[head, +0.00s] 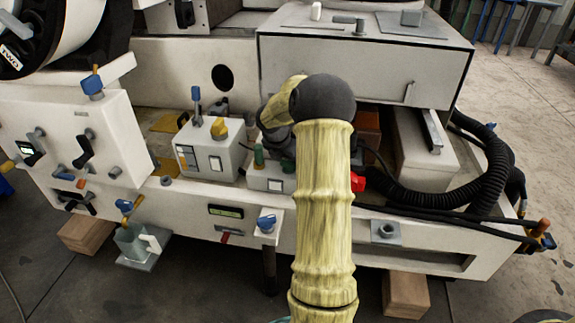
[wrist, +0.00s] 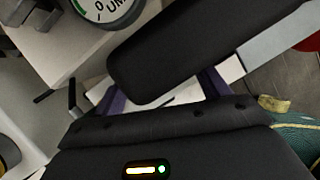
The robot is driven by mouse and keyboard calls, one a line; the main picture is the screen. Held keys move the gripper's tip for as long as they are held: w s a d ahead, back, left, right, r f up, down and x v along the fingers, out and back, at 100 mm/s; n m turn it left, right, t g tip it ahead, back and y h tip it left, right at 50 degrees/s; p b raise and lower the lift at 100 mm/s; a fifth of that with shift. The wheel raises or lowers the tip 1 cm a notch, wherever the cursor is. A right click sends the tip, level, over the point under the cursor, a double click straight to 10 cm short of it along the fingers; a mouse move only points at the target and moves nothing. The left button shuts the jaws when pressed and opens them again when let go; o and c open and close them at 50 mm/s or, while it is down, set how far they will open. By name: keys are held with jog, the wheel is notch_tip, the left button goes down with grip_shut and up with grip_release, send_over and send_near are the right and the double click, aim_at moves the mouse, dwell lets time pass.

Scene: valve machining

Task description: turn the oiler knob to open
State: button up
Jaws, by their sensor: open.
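Several blue knobs show in the head view, and I cannot tell for sure which is the oiler knob. One blue knob with an orange part (head: 125,206) sits above a small translucent cup (head: 134,243) at the machine's lower left front. Another blue knob (head: 266,222) is on a small white bracket at the front edge. My gripper (wrist: 165,92) is open in the wrist view, with its dark purple fingers apart. In the head view my yellow arm hides most of it, over the middle of the machine. No knob shows between the fingers.
A white box with a yellow knob (head: 219,127) stands on the machine bed, left of my arm. A black corrugated hose (head: 430,200) loops at the right. A white panel with levers (head: 85,145) is at the left. A round dial (wrist: 105,8) tops the wrist view.

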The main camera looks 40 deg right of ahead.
jog(key=shift+f, duration=0.15)
jog(key=shift+c, duration=0.4)
jog(key=c, duration=0.9)
jog(key=shift+r+m+p, duration=0.2)
jog(key=shift+m+p, duration=0.3)
jog(key=shift+p, duration=0.7)
jog(key=m+g+p, duration=0.1)
jog(key=p, duration=0.2)
jog(key=shift+w+r+m, duration=0.1)
jog(key=shift+r+m, duration=0.05)
jog(key=shift+m, duration=0.25)
jog(key=m+g+p, duration=0.1)
jog(key=m+p, duration=0.2)
jog(key=p, duration=0.4)
jog(key=shift+w+m+g, duration=0.1)
jog(key=shift+m+g, duration=0.2)
jog(key=shift+m, duration=0.1)
jog(key=m+g+p, duration=0.1)
jog(key=m+p, duration=0.2)
jog(key=p, duration=0.2)
jog(key=shift+w+d+f+m+g+y+p, duration=0.1)
jog(key=shift+m+g+y+p, duration=0.2)
jog(key=shift+m, duration=0.35)
jog(key=shift+a+f+m+g+y+p, duration=0.15)
jog(key=shift+m+p, duration=0.3)
jog(key=shift+m, duration=0.25)
jog(key=shift+w+d+f+m+g+y+p, duration=0.15)
jog(key=shift+m+g+y+p, duration=0.15)
jog(key=shift+m, duration=0.35)
jog(key=shift+s, duration=0.1)
